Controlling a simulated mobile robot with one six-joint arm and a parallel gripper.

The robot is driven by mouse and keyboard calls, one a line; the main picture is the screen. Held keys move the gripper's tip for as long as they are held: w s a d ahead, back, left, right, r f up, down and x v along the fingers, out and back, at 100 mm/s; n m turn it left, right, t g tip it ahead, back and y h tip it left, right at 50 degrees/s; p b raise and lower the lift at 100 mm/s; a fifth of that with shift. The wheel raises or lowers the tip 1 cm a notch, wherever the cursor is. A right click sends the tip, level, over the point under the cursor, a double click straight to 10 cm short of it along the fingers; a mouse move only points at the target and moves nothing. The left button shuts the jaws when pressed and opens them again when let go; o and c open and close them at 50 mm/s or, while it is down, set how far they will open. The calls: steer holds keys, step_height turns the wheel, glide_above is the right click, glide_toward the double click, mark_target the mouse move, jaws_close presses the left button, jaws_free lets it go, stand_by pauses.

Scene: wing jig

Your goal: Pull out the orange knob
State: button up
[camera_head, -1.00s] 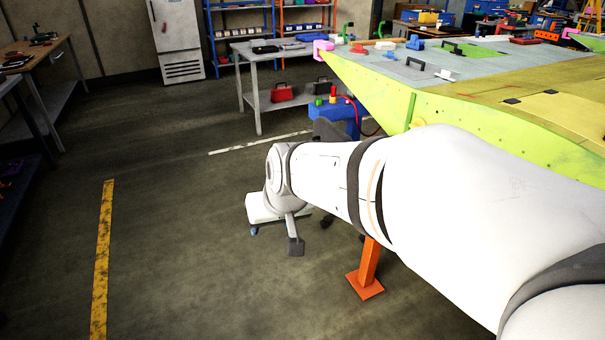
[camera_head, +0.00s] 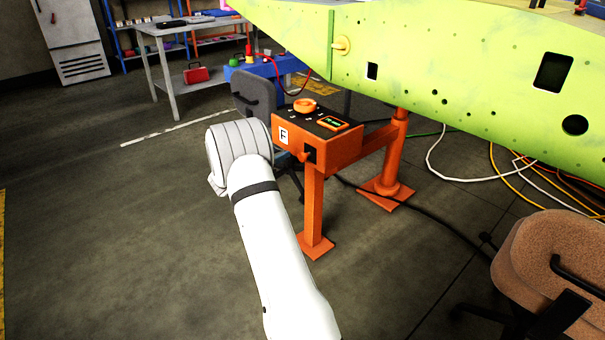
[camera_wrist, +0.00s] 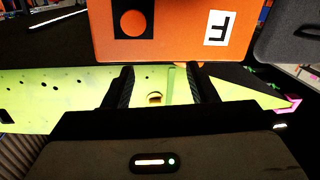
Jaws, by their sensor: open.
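An orange box (camera_head: 315,148) marked F stands on an orange post in the head view. A small orange knob (camera_head: 306,155) sticks out from a dark square on its front. In the wrist view the box (camera_wrist: 180,45) looks upside down, with the orange knob (camera_wrist: 133,23) on its dark square at the upper left. My gripper (camera_wrist: 160,78) is open and empty, its two fingers apart below the box in that view. It does not touch the knob. In the head view my arm's end hides the gripper, left of the box.
The box top has an orange ring-shaped dial (camera_head: 304,106) and a small display (camera_head: 334,123). The green wing (camera_head: 440,80) is behind and above. A grey chair (camera_head: 255,93) stands behind the box, a tan chair (camera_head: 545,265) at lower right. Floor at left is clear.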

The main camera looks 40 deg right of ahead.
mark_target(300, 158)
steer(key=d+f+g+b, duration=0.1)
steer(key=d, duration=0.1)
steer(key=s+d+f+g+b, duration=0.1)
steer(key=d+f, duration=0.1)
steer(key=d, duration=0.1)
steer(key=d+f+m+b, duration=0.1)
steer(key=d, duration=0.2)
steer(key=shift+s+d+f+g+h, duration=0.1)
steer(key=shift+s+f+g+h, duration=0.05)
steer(key=shift+s+g+h, duration=0.25)
steer(key=shift+w+d+b, duration=0.1)
steer(key=shift+d+b, duration=0.2)
steer(key=shift+d, duration=0.25)
jaws_close()
